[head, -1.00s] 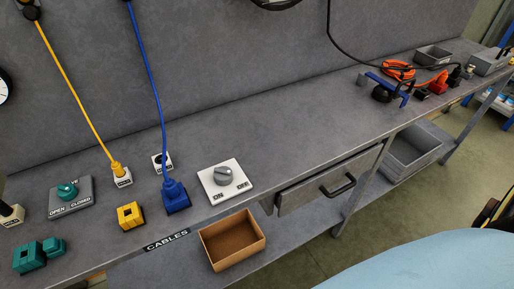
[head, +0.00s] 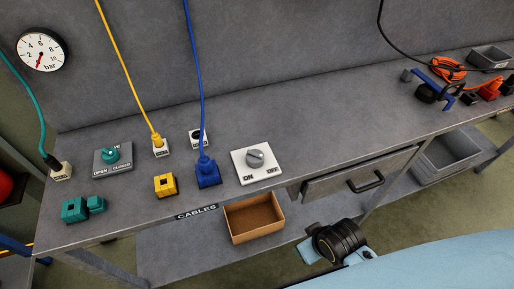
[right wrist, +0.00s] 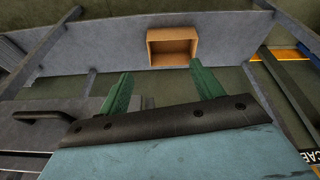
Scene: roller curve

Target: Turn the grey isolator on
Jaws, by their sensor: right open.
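The grey isolator (head: 256,158) is a round grey knob on a white plate (head: 243,167) marked ON at left and OFF at right. It sits near the bench's front edge, and I cannot tell clearly which mark the knob points to. My right arm's dark wrist shows low in the head view, below and right of the isolator, in front of the bench. In the right wrist view my right gripper (right wrist: 160,86) has two green fingers spread apart with nothing between them. The isolator is not seen there. My left gripper is not in view.
A blue plug (head: 207,174), yellow block (head: 165,185) and teal valve knob (head: 110,154) stand left of the isolator. A drawer (head: 340,180) with a black handle is below right. An open cardboard box (head: 253,235) sits on the lower shelf. The bench top behind is clear.

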